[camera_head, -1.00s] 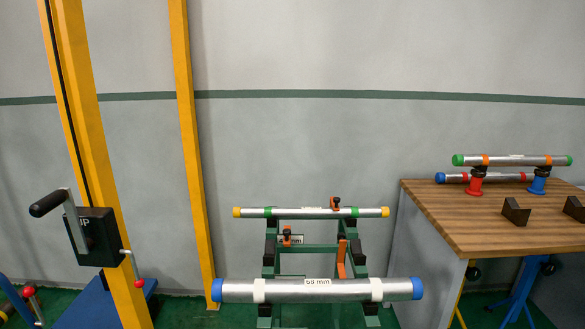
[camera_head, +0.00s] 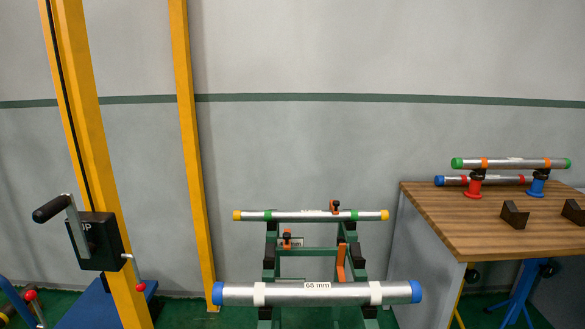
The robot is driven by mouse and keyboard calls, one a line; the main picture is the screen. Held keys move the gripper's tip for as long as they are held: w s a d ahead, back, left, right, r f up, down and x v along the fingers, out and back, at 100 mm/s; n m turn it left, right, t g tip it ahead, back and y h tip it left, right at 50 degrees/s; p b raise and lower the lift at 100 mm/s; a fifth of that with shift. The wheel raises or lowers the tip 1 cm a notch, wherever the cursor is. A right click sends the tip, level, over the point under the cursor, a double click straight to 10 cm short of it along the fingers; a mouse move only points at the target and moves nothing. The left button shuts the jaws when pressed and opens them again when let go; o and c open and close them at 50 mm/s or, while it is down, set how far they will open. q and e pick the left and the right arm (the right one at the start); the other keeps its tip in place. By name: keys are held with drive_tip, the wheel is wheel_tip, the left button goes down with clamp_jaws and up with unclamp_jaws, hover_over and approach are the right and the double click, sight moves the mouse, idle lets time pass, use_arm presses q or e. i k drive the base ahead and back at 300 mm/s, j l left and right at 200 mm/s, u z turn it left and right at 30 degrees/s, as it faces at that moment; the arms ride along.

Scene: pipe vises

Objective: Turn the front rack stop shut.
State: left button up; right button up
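A dark green pipe rack (camera_head: 269,262) stands low in the middle. A thick steel pipe (camera_head: 317,293) with blue ends, marked 60 mm, lies across its front. A thinner pipe (camera_head: 300,216) with yellow ends lies across its back. A long orange piece (camera_head: 341,262) stands nearly upright at the rack's right side, behind the thick pipe. Small orange parts with black knobs show at the left (camera_head: 287,240) and by the back pipe (camera_head: 335,208). I cannot tell which orange part is the front rack stop. Neither gripper is in view.
A yellow post (camera_head: 92,150) with a black crank box (camera_head: 101,243) stands at left, a second yellow post (camera_head: 188,140) behind it. A wooden workbench (camera_head: 450,218) at right holds pipes, red and blue stands and dark V-blocks. Green floor shows between.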

sight(342, 247)
drive_tip(key=i+l+z, duration=0.15)
drive_tip(key=i+z, duration=0.55)
